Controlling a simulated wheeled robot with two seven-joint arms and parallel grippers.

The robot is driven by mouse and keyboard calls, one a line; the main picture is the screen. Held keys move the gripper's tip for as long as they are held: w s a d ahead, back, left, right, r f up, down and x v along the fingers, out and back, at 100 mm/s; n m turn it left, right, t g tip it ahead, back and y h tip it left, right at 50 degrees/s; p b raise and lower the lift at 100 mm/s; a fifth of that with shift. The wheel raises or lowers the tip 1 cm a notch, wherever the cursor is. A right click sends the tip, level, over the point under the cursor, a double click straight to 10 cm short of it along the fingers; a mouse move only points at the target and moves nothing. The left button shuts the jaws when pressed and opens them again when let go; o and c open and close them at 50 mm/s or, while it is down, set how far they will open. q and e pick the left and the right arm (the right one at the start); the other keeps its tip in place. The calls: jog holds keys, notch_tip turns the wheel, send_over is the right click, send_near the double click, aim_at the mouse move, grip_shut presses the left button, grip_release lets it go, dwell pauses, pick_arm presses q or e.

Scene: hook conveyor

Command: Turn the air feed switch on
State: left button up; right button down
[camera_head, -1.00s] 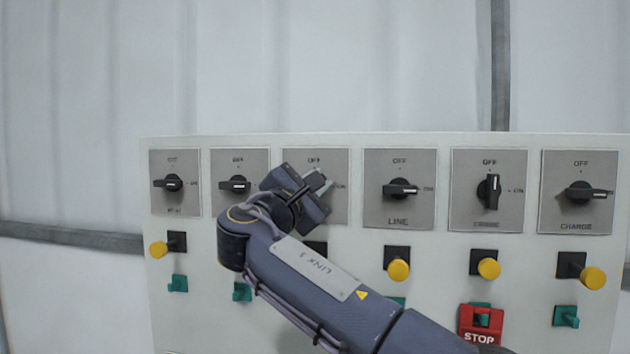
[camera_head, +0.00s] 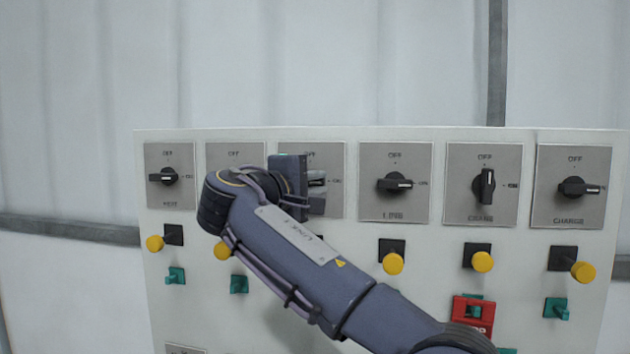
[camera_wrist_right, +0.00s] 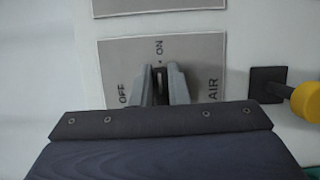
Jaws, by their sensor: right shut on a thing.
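The air feed switch is a dark rotary knob (camera_wrist_right: 159,84) on a grey plate (camera_wrist_right: 112,66) marked OFF, ON and AIR in the right wrist view. Its plate (camera_head: 333,158) is third from the left in the head view, partly hidden by my gripper. My right gripper (camera_head: 317,181) is at this plate, and in the right wrist view its two grey fingers (camera_wrist_right: 160,80) are shut on the knob, one on each side. The knob's light mark lies toward ON; the fingers hide most of the knob. My left gripper is not in view.
Other rotary switches sit on both sides, among them the LINE switch (camera_head: 395,184) to the right. Yellow knobs (camera_head: 393,263) and green switches (camera_head: 239,284) stick out below, with a red STOP plate (camera_head: 486,311) at lower right. Bare wall lies above the panel.

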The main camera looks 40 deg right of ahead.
jog(key=shift+f, duration=0.1)
dwell(0.5)
jog(key=c, duration=1.4)
grip_release()
jog(key=shift+a, duration=0.1)
jog(key=b+v, duration=0.1)
jog(key=v, duration=0.6)
jog(key=shift+a, duration=0.35)
jog(key=shift+s, duration=0.1)
